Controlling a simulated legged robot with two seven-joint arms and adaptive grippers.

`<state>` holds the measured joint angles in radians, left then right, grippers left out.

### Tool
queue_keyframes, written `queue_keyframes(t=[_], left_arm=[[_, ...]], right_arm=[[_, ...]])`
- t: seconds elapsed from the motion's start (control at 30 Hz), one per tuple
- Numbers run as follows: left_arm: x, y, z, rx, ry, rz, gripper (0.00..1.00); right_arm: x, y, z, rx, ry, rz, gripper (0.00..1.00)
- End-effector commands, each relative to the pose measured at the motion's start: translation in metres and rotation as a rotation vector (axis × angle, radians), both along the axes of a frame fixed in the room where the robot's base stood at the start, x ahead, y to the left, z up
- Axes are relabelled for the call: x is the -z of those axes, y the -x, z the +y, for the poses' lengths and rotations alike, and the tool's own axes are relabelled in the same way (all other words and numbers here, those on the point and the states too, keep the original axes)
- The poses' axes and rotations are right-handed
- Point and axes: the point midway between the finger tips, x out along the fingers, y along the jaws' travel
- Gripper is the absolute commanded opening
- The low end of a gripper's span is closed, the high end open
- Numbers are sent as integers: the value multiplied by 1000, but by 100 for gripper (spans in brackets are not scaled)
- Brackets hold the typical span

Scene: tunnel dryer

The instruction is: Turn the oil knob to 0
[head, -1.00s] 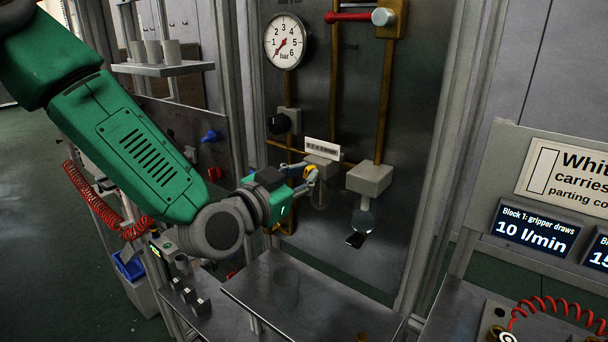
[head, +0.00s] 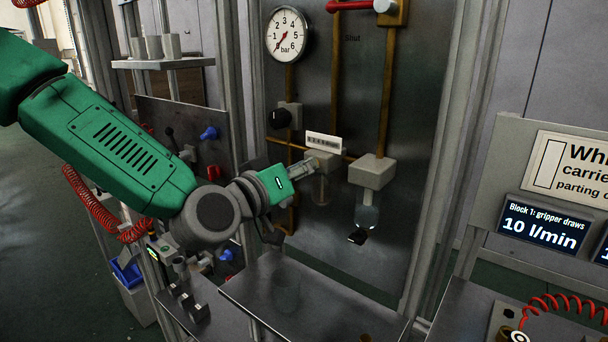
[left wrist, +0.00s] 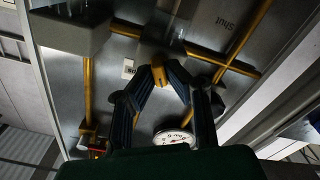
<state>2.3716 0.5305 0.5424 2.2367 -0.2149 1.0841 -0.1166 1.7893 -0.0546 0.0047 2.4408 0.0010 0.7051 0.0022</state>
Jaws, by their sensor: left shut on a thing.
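A grey lubricator block (head: 325,158) with a white scale plate (head: 323,143) above it sits on the pipe of the upright grey panel. A clear bowl hangs below it. My left gripper (head: 311,164) reaches in from the left, its fingertips at the front of this block. In the left wrist view its two dark fingers (left wrist: 172,70) close toward each other around something small; a brass-coloured bit shows at their tips. The oil knob itself is mostly hidden by the fingers, so its setting cannot be read. My right gripper is not in view.
A second grey block (head: 371,171) with a bowl hangs just right. A pressure gauge (head: 288,36) and a black knob (head: 279,118) sit up and left. A red lever (head: 350,5) is at the top. A metal shelf (head: 310,300) lies below.

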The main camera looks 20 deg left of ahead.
Motion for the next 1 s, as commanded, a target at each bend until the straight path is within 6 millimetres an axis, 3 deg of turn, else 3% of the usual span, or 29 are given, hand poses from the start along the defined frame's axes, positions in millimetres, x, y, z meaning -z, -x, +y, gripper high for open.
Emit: queue_keyframes(t=[1.0], left_arm=[[2,-4,6,-8,854,298,0]], right_arm=[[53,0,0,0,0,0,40]])
